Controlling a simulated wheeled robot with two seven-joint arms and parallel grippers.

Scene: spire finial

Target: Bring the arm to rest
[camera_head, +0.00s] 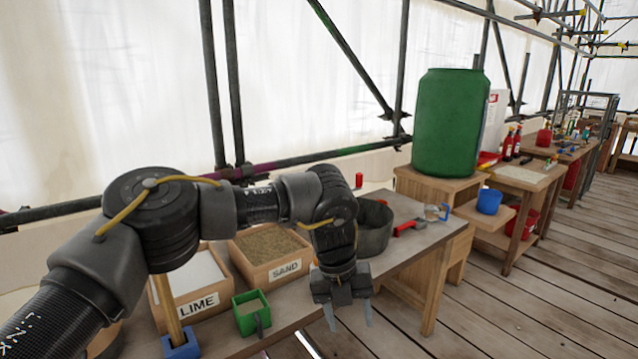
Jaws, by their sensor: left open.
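My left arm comes in from the left and reaches across the workbench (395,258). My left gripper (348,318) points down at the bench's front edge. Its two fingers are apart, with nothing visible between them. It hangs in front of the sand box (268,246) and to the right of a small green box (250,318). My right gripper is not in this view.
The lime box (195,279) and a blue-based tool (181,345) stand at the bench's left. A dark bucket (374,230) and a red-handled tool (408,227) lie right of the arm. A green barrel (450,122) stands beyond. Plank floor (480,310) is clear at right.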

